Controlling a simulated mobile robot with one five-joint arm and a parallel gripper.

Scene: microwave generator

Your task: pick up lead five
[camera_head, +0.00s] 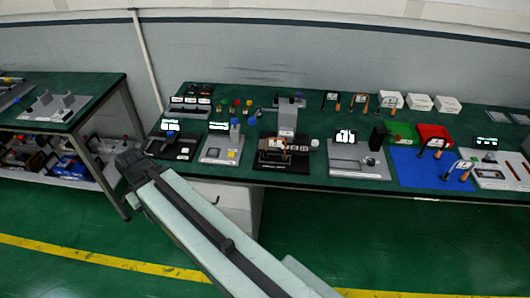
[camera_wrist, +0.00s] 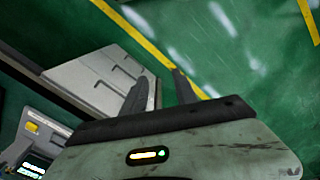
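Several leads with black and orange ends and small white tags are in the head view. Some stand at the back of the green bench, among them a left one (camera_head: 330,101), a middle one (camera_head: 358,103) and a right one (camera_head: 387,103). Another lead (camera_head: 461,170) is over the blue mat (camera_head: 415,170), and one (camera_head: 275,147) is at a black device. The tag numbers are too small to read, so I cannot tell which is lead five. My gripper (camera_head: 128,162) is in front of the bench, left of the leads. In the wrist view its fingers (camera_wrist: 160,76) are apart and empty.
A second bench (camera_head: 90,88) stands at left. A white cabinet (camera_wrist: 100,78) is near my gripper. The green floor (camera_head: 60,220) in front is clear.

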